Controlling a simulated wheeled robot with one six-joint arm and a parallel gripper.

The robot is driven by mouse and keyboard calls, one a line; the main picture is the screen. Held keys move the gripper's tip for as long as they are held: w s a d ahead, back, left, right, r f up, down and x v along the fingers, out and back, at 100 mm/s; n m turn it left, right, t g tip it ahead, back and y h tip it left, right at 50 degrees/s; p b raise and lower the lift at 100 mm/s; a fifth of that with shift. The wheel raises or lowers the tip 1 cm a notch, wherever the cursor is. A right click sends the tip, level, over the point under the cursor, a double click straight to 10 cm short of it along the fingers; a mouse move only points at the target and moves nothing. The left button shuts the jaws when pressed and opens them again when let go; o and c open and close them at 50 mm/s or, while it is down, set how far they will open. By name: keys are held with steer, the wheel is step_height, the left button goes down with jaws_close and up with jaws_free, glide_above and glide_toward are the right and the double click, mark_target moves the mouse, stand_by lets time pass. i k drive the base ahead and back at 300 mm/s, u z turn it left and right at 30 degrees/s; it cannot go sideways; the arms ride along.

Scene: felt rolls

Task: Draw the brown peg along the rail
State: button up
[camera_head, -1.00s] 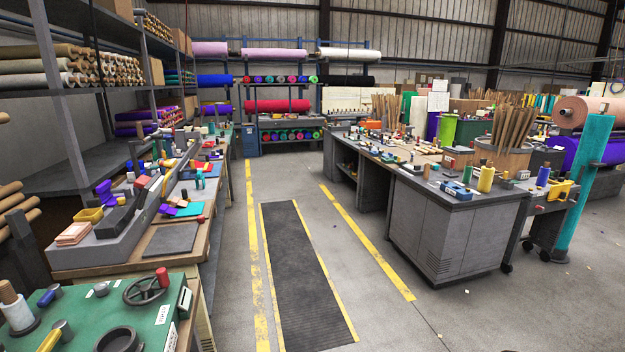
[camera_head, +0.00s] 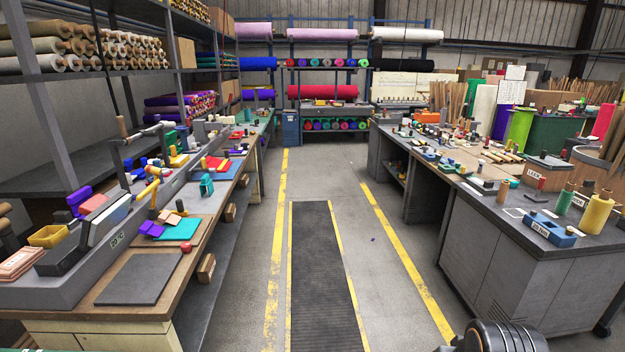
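I cannot single out the brown peg or its rail with certainty. A small upright brown cylinder (camera_head: 502,191) stands on the right workbench (camera_head: 497,240), near white outlined marks. A dark ribbed rounded part (camera_head: 500,337) at the bottom right edge looks like part of my arm. My gripper's fingers do not show.
A clear aisle with a dark mat (camera_head: 322,270) and yellow floor lines runs between the benches. A blue block (camera_head: 549,229) and a yellow spool (camera_head: 597,215) are on the right bench's near end. Shelves of felt rolls (camera_head: 322,92) stand at the back.

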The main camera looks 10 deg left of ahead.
mark_target(123, 132)
steer(key=u, duration=0.35)
steer(key=i, duration=2.2)
steer(key=u, duration=1.2)
steer(key=i, duration=1.15)
steer(key=u, duration=1.05)
